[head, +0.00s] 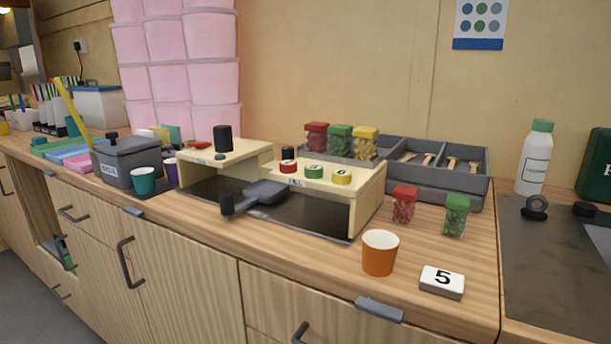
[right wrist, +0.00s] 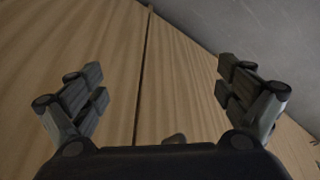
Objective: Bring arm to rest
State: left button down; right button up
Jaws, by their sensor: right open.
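My right gripper (right wrist: 160,88) shows in the right wrist view, with its two fingers wide apart and nothing between them. Behind the fingers are plain wooden cabinet fronts (right wrist: 185,80) with a dark seam, and grey floor at the upper right. Neither gripper can be made out in the head view. No arm shows over the worktop (head: 310,270) there.
A dark scoop (head: 262,194) lies by the cream stand. Cabinet handles (head: 126,262) stick out below.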

pick_arm(q)
notch_tip(320, 180, down, 12)
jog(key=s+f+g+p, duration=0.1)
jog(key=s+p, duration=0.2)
jog(key=p, duration=0.9)
pick_arm(e)
notch_tip(320, 180, down, 12)
jog(key=s+g, duration=0.2)
jog(key=s, duration=0.1)
pick_arm(q)
jog(key=s+a+f+g+p, duration=0.1)
jog(key=s+f+p, duration=0.1)
jog(key=s+p, duration=0.3)
jog(key=s+a+f+p, duration=0.2)
jog(key=s+p, duration=0.3)
jog(key=s, duration=0.6)
jog(key=shift+s+a+f+g+p, duration=0.15)
jog(key=shift+s+f+g+p, duration=0.15)
jog(key=shift+s+g, duration=0.1)
pick_arm(e)
jog(key=s+d+f, duration=0.1)
jog(key=s+f, duration=0.1)
jog(key=s, duration=0.6)
jog(key=s+d+f+g, duration=0.1)
jog(key=s+d+f, duration=0.1)
jog(key=s, duration=0.7)
jog(key=shift+f, duration=0.7)
jog(key=shift+d, duration=0.1)
